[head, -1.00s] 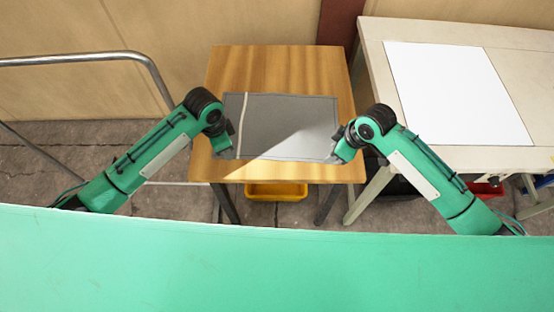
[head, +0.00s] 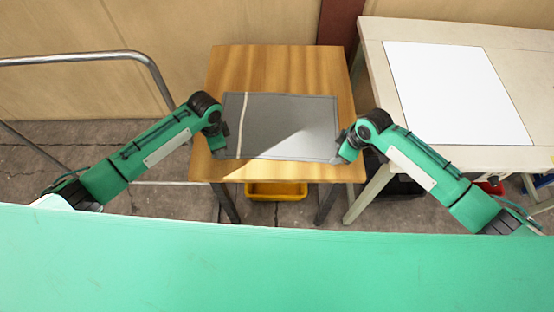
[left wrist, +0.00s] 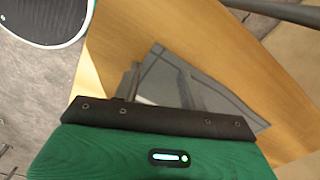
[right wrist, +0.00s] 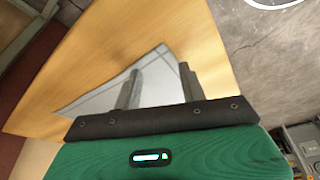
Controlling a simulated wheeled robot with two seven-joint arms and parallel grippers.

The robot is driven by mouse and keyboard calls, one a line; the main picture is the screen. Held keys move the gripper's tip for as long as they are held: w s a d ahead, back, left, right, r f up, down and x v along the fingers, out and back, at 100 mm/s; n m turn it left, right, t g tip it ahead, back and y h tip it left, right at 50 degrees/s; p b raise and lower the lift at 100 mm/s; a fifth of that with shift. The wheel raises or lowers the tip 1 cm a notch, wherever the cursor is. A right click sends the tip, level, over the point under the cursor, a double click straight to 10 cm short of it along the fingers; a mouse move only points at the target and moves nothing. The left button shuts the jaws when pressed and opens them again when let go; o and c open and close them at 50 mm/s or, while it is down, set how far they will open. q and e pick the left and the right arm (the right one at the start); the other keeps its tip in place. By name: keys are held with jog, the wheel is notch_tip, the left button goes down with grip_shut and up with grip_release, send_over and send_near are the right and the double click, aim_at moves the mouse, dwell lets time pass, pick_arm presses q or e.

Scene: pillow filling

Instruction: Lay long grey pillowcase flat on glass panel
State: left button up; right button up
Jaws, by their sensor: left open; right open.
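The long grey pillowcase (head: 270,125) lies flat on the wooden table in the head view, with a pale stripe near its left end. My left gripper (head: 220,150) is open at its near left corner, and my right gripper (head: 340,156) is open at its near right corner. In the left wrist view the pillowcase (left wrist: 170,75) shows beyond the open fingers (left wrist: 160,85). In the right wrist view the pillowcase (right wrist: 155,70) shows beyond the open fingers (right wrist: 158,85). The white rectangular panel (head: 455,90) lies on the right table; I cannot tell if it is the glass one.
The wooden table (head: 275,65) stands in the middle, with a yellow bin (head: 276,190) beneath it. The pale table (head: 530,70) stands to the right, with a gap between them. A metal rail (head: 80,58) is at the left. The wooden table is bare behind the pillowcase.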

pick_arm(q)
jog(key=shift+f, duration=0.15)
pick_arm(e)
jog(key=shift+f, duration=0.1)
pick_arm(q)
jog(key=shift+f, duration=0.1)
pick_arm(e)
jog(key=shift+f, duration=0.15)
pick_arm(q)
grip_shut()
pick_arm(e)
grip_shut()
jog(key=shift+r, duration=0.2)
